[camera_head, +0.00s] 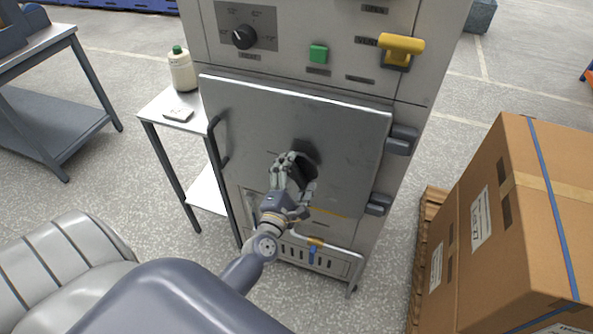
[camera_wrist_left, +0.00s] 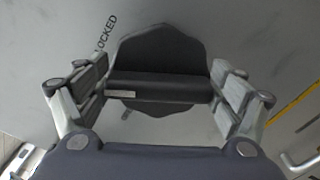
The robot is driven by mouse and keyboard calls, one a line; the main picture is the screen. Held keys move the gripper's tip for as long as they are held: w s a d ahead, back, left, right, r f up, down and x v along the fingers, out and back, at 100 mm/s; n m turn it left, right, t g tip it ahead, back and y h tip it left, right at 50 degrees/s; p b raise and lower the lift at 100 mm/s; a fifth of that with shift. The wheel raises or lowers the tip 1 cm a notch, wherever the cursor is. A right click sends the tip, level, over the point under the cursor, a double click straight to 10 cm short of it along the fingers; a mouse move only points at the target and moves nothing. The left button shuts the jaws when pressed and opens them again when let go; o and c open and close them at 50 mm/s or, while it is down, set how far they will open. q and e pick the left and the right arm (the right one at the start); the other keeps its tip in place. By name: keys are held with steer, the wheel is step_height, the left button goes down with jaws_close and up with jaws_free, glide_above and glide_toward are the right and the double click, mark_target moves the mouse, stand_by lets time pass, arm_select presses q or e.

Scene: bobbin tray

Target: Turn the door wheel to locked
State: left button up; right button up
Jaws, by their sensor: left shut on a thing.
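The door wheel (camera_wrist_left: 165,52) is a dark, lobed knob with a raised bar across it, mounted on the grey metal door (camera_head: 255,115) of the cabinet. My left gripper (camera_head: 296,172) reaches up to the wheel and covers much of it in the head view. In the left wrist view the fingers (camera_wrist_left: 160,88) stand on both sides of the wheel's bar and are shut on it. Printed letters reading "OCKED" (camera_wrist_left: 106,34) show at the wheel's upper left; any letter before them is hidden or unclear. My right gripper is not in view.
Dark latch blocks (camera_head: 401,140) sit at the door's right edge. Above are a black knob (camera_head: 243,37), a green button (camera_head: 318,53) and a yellow handle (camera_head: 402,49). A side table with a bottle (camera_head: 183,70) stands left; cardboard boxes (camera_head: 500,215) stand right.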

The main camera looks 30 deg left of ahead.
arm_select(q)
steer(key=m+p, duration=0.1)
steer(key=m, duration=0.2)
steer(key=shift+w+r, duration=0.1)
steer(key=shift+r, duration=0.1)
steer(key=shift+f+m+p, duration=0.1)
steer(key=shift+m+p, duration=0.35)
steer(key=shift+m, duration=0.95)
steer(key=o, duration=0.9)
steer(key=shift+w+f, duration=0.1)
steer(key=shift+f, duration=0.1)
steer(key=v, duration=1.2)
steer(key=shift+f, duration=0.15)
